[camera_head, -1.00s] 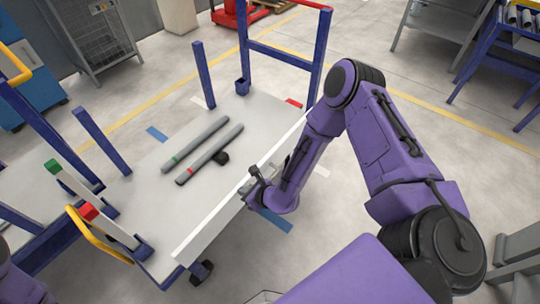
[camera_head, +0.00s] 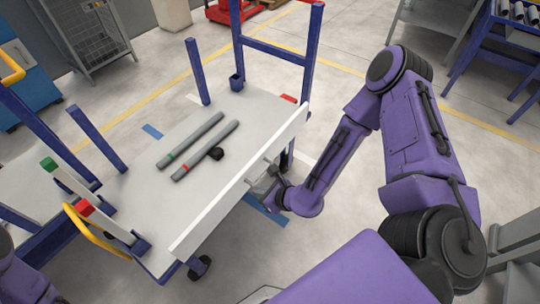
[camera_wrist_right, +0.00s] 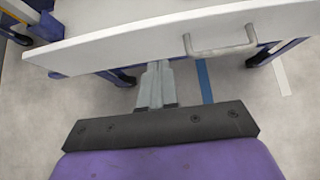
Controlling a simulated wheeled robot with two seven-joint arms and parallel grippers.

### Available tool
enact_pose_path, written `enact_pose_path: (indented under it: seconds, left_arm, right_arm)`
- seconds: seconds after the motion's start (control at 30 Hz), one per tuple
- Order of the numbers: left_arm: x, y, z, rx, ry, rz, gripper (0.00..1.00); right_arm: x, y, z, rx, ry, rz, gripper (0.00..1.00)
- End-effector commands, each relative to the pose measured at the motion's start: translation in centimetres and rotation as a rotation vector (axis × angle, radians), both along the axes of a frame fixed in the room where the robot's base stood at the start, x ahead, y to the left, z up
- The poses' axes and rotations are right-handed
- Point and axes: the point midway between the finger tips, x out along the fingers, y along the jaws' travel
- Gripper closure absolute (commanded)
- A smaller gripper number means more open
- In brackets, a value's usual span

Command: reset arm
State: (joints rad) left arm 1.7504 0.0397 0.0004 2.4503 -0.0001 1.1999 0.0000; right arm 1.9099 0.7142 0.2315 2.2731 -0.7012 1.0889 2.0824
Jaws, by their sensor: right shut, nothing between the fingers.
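My right gripper (camera_head: 264,185) is at the outer side of the cart's white side panel (camera_head: 225,200). In the right wrist view my right gripper's fingers (camera_wrist_right: 156,80) are shut together, empty, and point toward the panel (camera_wrist_right: 130,45). The panel's metal handle (camera_wrist_right: 220,48) is to the right of the fingers, apart from them. Of my left arm only a purple part shows at the lower left edge of the head view; its gripper is out of view.
Two grey pipes, one with a green band (camera_head: 190,142) and one with a red band (camera_head: 205,152), lie on the cart's deck (camera_head: 165,215). Blue posts (camera_head: 198,72) and a yellow handle (camera_head: 95,232) rise around it.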

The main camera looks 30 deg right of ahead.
Motion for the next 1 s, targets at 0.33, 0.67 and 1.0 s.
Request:
enact_pose_path:
  seconds: [0.33, 0.67, 1.0]
  left_arm:
    - [0.0, 0.0, 0.5, 0.001, 0.000, 0.000, 1.00]
    - [0.0, 0.0, 0.5, 0.001, 0.000, 0.000, 1.00]
    - [0.0, 0.0, 0.5, 0.001, 0.000, 0.000, 1.00]
  right_arm:
    - [-2.5, -0.9, 2.8, 0.000, 0.000, 0.003, 1.00]
    - [-2.6, -1.1, 2.7, -0.109, -0.039, 0.086, 1.00]
    - [-9.3, -5.5, -2.8, -1.125, 0.048, 0.968, 1.00]
